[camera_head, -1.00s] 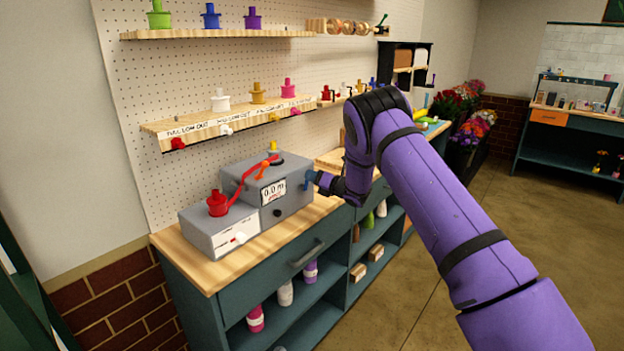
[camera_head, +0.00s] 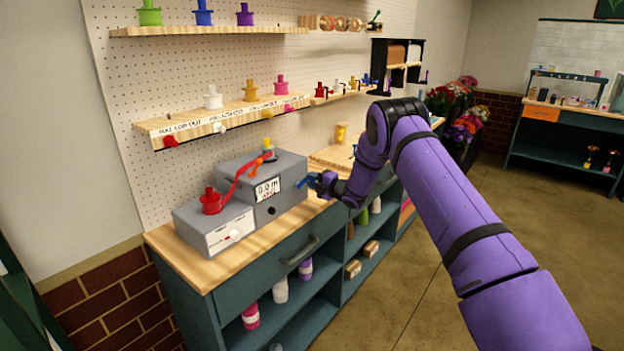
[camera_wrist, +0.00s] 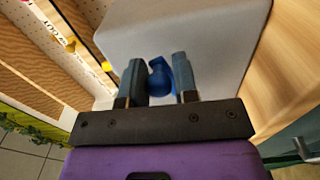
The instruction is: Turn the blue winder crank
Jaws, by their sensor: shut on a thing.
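The grey winder box (camera_head: 284,195) stands on the wooden bench top, with a small display on its front that seems to read 0.0 m. The blue winder crank (camera_head: 306,181) sticks out from the box's right side. My gripper (camera_head: 314,181) is at that side, at the crank. In the wrist view the blue crank knob (camera_wrist: 160,77) stands between the two fingers of my gripper (camera_wrist: 159,80), which are shut on it. The grey box (camera_wrist: 190,35) fills the space just past the fingertips. The crank's arm is mostly hidden.
A red spool (camera_head: 211,201) sits on the lower grey box (camera_head: 213,228) at left, and a red ribbon (camera_head: 240,180) runs up to the winder. A shelf of colored spools (camera_head: 222,119) hangs above. The bench top right of the winder has some free room.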

